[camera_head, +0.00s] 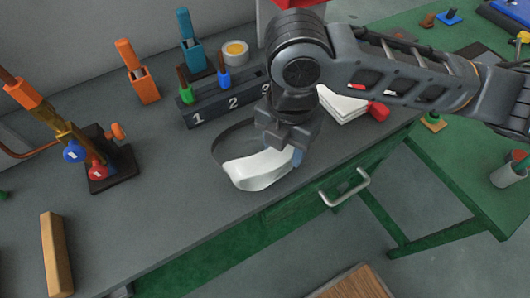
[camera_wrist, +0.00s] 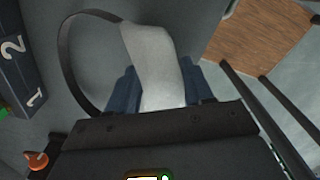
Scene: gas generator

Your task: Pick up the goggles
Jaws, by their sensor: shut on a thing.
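The goggles (camera_head: 257,170) have a pale, clear lens and a dark strap loop. They are at the table's front edge area, below the numbered block in the head view. My gripper (camera_head: 290,152) is over their right end and shut on them. In the wrist view the goggles (camera_wrist: 153,60) run up from between my two blue-grey fingers, and my gripper (camera_wrist: 162,90) has one finger on each side of the lens. The strap curves out to the left. I cannot tell whether the goggles touch the table.
A numbered block (camera_head: 225,98) with coloured-handled tools stands behind the goggles. A tool stand with blue and red tags (camera_head: 100,165) is at left, with a wooden bar (camera_head: 55,255) in front. White papers and a red item (camera_head: 377,111) lie right. A drawer handle (camera_head: 345,190) juts from the front.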

